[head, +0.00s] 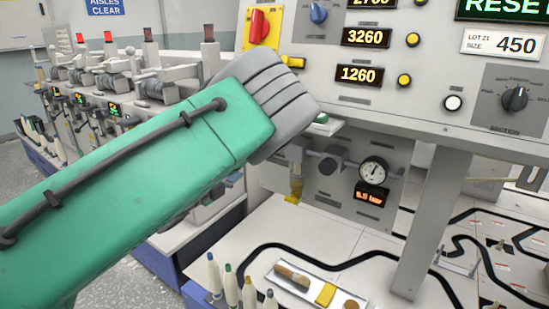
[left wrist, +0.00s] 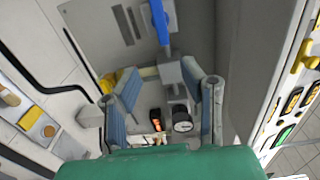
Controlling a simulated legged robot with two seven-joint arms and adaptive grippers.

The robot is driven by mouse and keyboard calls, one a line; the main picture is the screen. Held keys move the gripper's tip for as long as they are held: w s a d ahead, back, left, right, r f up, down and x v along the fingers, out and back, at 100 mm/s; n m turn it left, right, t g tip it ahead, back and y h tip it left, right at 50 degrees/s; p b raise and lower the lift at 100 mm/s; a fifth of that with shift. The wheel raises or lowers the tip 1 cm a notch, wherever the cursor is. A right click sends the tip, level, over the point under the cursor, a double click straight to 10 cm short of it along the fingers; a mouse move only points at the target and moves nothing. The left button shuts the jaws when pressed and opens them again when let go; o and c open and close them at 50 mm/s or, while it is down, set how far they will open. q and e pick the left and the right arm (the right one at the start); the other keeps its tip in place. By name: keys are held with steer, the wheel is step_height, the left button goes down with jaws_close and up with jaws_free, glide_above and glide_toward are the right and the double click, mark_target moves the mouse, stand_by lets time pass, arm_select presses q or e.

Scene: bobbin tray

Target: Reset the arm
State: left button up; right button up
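My left arm (head: 150,170), green with a grey ribbed end, reaches across the head view from the lower left toward the machine panel. It hides its own fingers there. In the left wrist view my left gripper (left wrist: 172,82) has its two blue-grey fingers wide apart, with nothing held between them. Beyond the gap are a round gauge (left wrist: 182,122) and a small red display (left wrist: 157,121). The same gauge (head: 373,170) shows in the head view under the panel, right of the arm's end. My right gripper is in neither view.
The control panel (head: 430,90) has a red rotary switch (head: 259,27), lit readouts and a black dial (head: 515,98). A grey post (head: 432,220) stands below it. A tray (head: 270,272) with a brush lies at the front, beside several upright bobbins (head: 231,288). Bobbin machinery stands behind my arm.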

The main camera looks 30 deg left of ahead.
arm_select(q)
steer(key=shift+f, duration=0.1)
steer(key=s+d+f+n+g+y, duration=0.1)
steer(key=s+f+n+g+y, duration=0.1)
steer(key=s+f+n+g, duration=0.75)
steer(key=s+d+f+n+y, duration=0.1)
steer(key=s+f+n+y, duration=0.15)
steer(key=s+f, duration=0.8)
steer(key=s+d+f+n+g+h, duration=0.1)
steer(key=s+d+f+n+g, duration=0.2)
steer(key=s, duration=0.5)
steer(key=s+d+f+n+g+h, duration=0.2)
steer(key=s+d+f+n+g, duration=0.1)
steer(key=s+d+f+g, duration=0.2)
steer(key=s+d+f, duration=0.2)
steer(key=s+d, duration=0.1)
steer(key=shift+d+f+n, duration=0.25)
steer(key=shift+d+n, duration=0.05)
steer(key=shift+d, duration=0.05)
steer(key=shift+w, duration=0.1)
stand_by(3.1)
